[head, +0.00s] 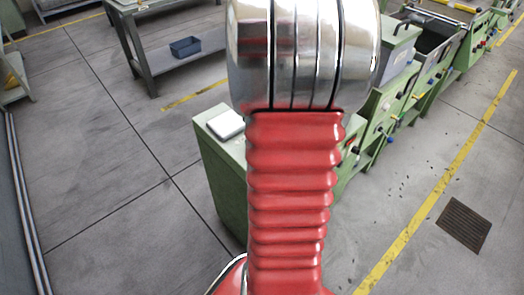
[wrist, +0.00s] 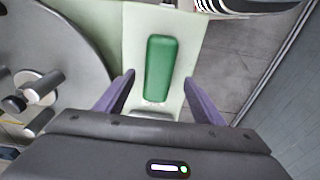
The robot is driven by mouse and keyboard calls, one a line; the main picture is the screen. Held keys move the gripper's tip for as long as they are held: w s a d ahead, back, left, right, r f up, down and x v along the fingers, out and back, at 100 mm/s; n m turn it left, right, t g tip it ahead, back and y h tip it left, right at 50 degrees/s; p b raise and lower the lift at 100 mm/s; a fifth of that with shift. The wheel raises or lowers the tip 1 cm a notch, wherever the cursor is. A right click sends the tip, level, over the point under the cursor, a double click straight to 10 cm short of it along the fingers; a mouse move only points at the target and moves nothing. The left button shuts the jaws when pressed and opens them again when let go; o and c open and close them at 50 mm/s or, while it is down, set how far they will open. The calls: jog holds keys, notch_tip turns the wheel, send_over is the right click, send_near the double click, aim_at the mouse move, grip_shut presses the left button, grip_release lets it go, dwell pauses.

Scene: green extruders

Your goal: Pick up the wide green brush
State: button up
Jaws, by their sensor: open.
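The wide green brush (wrist: 159,55) shows in the wrist view as a rounded green block, long side running away from me. It lies on a narrow pale green surface (wrist: 194,35). My gripper (wrist: 159,80) is open, with one purple finger on each side of the brush's near part. There are gaps between the fingers and the brush, and nothing is held. I cannot tell the height between the fingertips and the surface. In the head view my arm fills the middle, and neither brush nor gripper can be made out.
In the wrist view a large grey disc (wrist: 60,50) with a knob stands close at left. The head view shows a green cabinet (head: 218,165) with a white item (head: 226,123) on top, green machines (head: 400,75) at right, and a bench (head: 185,72) with a blue bin (head: 186,47). Floor at left is open.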

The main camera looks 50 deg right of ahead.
jog(key=f, duration=0.4)
jog(key=shift+w+d+f, duration=0.3)
jog(key=shift+f, duration=0.1)
jog(key=c, duration=1.2)
jog(key=shift+r, duration=0.1)
notch_tip(320, 180, up, 10)
jog(key=shift+f, duration=0.1)
dwell(0.5)
